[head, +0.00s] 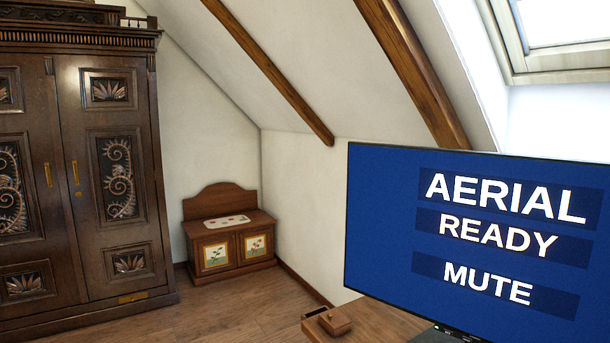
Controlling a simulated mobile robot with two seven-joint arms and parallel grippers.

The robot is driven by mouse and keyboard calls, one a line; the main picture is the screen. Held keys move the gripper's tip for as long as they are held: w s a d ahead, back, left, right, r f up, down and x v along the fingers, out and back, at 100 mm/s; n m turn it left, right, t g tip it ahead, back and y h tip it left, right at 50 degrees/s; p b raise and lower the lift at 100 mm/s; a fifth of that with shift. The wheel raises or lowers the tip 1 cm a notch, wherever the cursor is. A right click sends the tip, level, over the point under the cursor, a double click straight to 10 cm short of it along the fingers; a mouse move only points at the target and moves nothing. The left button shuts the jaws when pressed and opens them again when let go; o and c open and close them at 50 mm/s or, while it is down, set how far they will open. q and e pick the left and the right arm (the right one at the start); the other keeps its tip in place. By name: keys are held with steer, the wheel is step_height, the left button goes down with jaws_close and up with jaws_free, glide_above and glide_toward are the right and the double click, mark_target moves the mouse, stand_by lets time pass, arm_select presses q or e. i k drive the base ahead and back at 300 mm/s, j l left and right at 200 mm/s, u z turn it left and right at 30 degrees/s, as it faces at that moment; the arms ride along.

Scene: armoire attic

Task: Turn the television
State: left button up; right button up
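The television (390,235) stands at the right of the head view, its right side cut off by the picture's edge. Its screen faces me at an angle and is lit blue, with the white words "AERIAL", "READY" and "MUTE". Its dark base (440,337) shows at the bottom edge, on a wooden stand (375,318). Neither of my grippers is in view.
A small wooden box (335,321) sits on the stand's left end. A dark carved armoire (70,180) fills the left. A low wooden chest (230,240) stands in the corner. The wooden floor (225,308) between is clear. Sloped beams (270,70) cross above.

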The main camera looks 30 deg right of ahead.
mark_target(480, 247)
steer(key=i, duration=1.4)
steer(key=i+z, duration=0.35)
steer(key=i+j+z, duration=0.1)
steer(key=z, duration=0.25)
steer(key=i+j+z, duration=0.3)
steer(key=i+l, duration=0.1)
